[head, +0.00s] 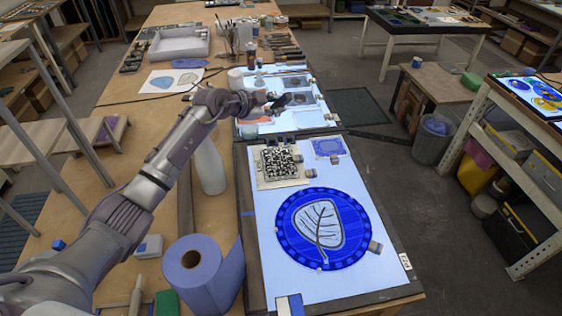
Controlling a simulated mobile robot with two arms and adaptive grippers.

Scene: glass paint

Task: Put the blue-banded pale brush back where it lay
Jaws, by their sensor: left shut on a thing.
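My left arm reaches in from the lower left. My left gripper (279,102) is over the far part of the lit glass table, above the small glass panels. It is shut on a slim thing, taken as the blue-banded pale brush. The brush is too small and too hidden by the dark fingers for its band or tilt to show. Several brushes and tools (284,48) lie in a row on the bench beyond, and other brushes stand in a jar (231,40). My right gripper is not in view.
A round blue leaf panel (365,236) lies on the near light table. A blue paper roll (203,277) and a white bottle (208,165) stand left of it. A white tray (180,45) lies on the far bench.

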